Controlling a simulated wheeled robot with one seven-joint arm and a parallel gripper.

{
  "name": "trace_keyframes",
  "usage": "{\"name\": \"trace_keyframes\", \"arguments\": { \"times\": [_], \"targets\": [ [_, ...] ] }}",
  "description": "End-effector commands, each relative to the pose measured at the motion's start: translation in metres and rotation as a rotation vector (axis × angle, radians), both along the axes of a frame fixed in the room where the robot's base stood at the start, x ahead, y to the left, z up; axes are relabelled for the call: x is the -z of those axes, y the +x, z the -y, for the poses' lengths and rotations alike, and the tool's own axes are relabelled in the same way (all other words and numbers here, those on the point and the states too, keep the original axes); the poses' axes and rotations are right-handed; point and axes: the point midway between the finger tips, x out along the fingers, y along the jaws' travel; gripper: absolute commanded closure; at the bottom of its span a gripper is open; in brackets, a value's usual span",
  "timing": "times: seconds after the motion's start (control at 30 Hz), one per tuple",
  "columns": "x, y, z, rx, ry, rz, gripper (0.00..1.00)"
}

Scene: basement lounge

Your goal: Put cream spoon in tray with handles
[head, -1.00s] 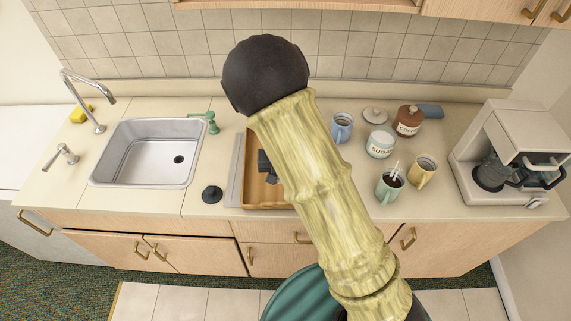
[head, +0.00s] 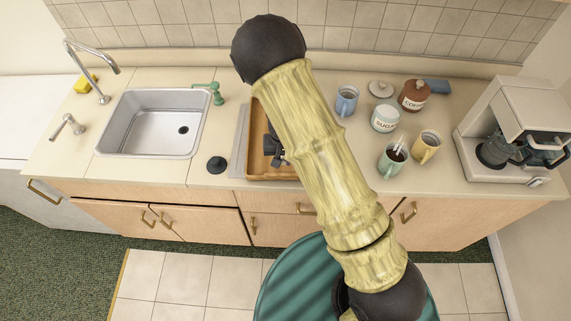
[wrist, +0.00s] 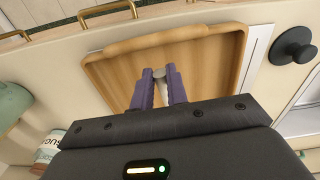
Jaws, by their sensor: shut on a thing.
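The wooden tray with handles (wrist: 205,60) lies on the counter and fills much of the wrist view. In the head view my arm covers most of it; its left part (head: 256,160) shows. My gripper (wrist: 160,72) is over the tray, its purple fingers shut on a thin, pale thing, taken to be the cream spoon (wrist: 163,92). Its greyish end shows between the fingertips; the rest is hidden by the fingers. Whether the spoon touches the tray floor I cannot tell. In the head view only a dark part of my gripper (head: 272,148) shows.
Right of the tray stand a blue mug (head: 346,101), a sugar jar (head: 385,118), a coffee jar (head: 414,96), a green mug (head: 392,158), a yellow mug (head: 425,147) and a coffee maker (head: 510,125). A black stopper (head: 216,165) and the sink (head: 152,123) are left.

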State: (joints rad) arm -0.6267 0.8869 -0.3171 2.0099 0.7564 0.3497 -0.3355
Motion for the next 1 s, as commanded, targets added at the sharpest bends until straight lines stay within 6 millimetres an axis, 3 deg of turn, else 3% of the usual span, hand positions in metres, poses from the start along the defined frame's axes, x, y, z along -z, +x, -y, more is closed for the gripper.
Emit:
{"name": "trace_keyframes", "arguments": {
  "times": [0.17, 0.43, 0.87, 0.9, 1.0],
  "targets": [
    [0.006, 0.0, 0.001, 0.002, -0.001, -0.002, 1.0],
    [0.039, -0.001, 0.0, 0.0, -0.001, -0.002, 1.0],
    [0.046, -0.001, -0.001, -0.003, 0.0, -0.001, 1.0],
    [0.046, -0.001, -0.001, -0.003, 0.0, -0.001, 0.83],
    [0.045, -0.001, -0.001, -0.003, 0.0, -0.001, 0.63]
  ]
}}
